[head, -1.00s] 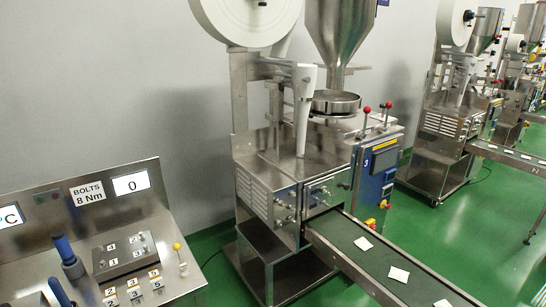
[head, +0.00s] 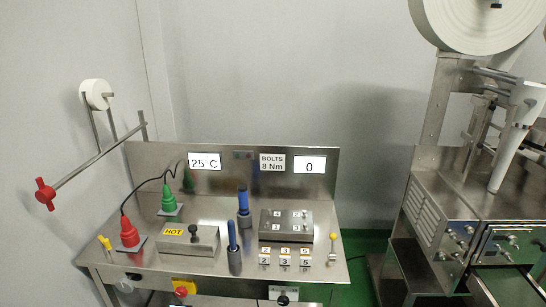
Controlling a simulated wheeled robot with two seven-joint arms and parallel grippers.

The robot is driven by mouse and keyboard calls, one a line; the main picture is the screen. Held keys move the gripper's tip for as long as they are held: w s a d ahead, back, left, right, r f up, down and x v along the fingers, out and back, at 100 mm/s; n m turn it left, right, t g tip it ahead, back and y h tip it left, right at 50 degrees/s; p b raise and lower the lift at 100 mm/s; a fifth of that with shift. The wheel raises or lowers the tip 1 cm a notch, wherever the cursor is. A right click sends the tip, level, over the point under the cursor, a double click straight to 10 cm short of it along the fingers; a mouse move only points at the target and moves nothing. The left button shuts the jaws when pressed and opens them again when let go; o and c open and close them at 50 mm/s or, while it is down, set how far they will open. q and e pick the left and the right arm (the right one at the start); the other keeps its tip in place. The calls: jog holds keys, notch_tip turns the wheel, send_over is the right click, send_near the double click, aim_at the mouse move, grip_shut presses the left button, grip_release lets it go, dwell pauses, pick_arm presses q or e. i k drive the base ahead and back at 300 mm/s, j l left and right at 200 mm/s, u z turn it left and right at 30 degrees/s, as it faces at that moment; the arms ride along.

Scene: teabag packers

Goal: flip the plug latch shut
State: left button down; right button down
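On the steel bench (head: 215,270), a red plug (head: 129,233) and a green plug (head: 168,200) stand upright on small plates at the left, with black cables from their tops. A small yellow-handled part (head: 105,243) leans at the bench's left edge. Neither of my grippers is in view.
A steel block labelled HOT (head: 190,241), two blue-handled tools (head: 243,200) and a numbered bolt block (head: 286,226) occupy the bench. A red-ended rod (head: 45,194) juts out at left. A packing machine (head: 440,220) stands at right, with green floor between.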

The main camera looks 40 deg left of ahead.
aim_at(105, 241)
jog(key=u, duration=2.45)
